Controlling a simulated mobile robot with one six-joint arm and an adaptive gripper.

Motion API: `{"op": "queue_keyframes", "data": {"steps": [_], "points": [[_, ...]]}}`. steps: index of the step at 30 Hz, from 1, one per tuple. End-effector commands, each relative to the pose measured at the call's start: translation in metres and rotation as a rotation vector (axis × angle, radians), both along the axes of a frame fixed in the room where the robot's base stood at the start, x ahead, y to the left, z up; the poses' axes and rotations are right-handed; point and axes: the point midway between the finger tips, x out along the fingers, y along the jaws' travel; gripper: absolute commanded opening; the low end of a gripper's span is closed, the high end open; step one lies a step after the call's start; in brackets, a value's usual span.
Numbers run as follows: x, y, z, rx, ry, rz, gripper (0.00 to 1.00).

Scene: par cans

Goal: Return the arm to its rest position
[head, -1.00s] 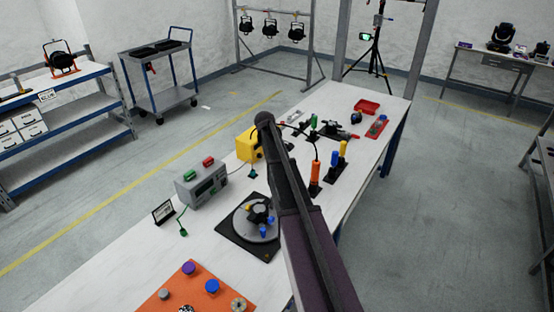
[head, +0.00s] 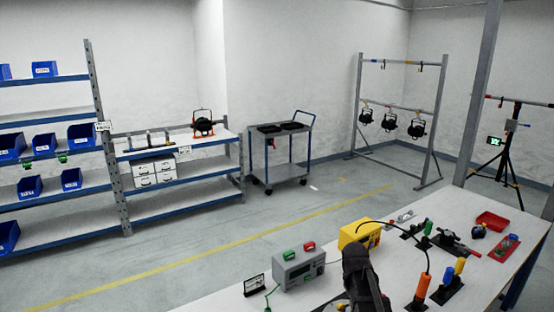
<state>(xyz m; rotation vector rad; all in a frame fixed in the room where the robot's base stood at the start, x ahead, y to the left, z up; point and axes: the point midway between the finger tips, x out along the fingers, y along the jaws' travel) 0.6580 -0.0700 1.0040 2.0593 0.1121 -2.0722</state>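My arm (head: 362,275) shows at the bottom of the head view, dark and reaching up over the near part of the white workbench (head: 330,292). Its upper end stands just in front of the yellow box and right of the grey instrument box. My gripper's fingers cannot be made out, so its opening is hidden. I see nothing held at the arm's visible end.
The bench carries a grey instrument box (head: 300,268), a yellow box (head: 360,234), an orange-handled tool (head: 423,287) and a red tray (head: 493,221). Shelving (head: 60,203) with blue bins, a cart (head: 281,155) and a lamp rack (head: 398,107) stand behind. The floor between is clear.

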Motion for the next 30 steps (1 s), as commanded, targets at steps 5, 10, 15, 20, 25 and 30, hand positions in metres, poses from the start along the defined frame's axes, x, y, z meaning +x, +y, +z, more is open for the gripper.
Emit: {"op": "queue_keyframes", "data": {"steps": [5,10,15,20,25,30], "points": [[-0.078,0.044,-0.001,0.057,-0.008,-0.114,0.00],[-0.113,0.065,-0.001,0.089,-0.007,-0.185,0.00],[-0.121,0.071,-0.001,0.099,-0.005,-0.210,0.00],[-0.120,0.071,-0.001,0.099,-0.005,-0.210,0.00],[-0.120,0.070,-0.001,0.099,-0.006,-0.209,0.00],[-0.120,0.070,-0.001,0.099,-0.006,-0.209,0.00]]}}
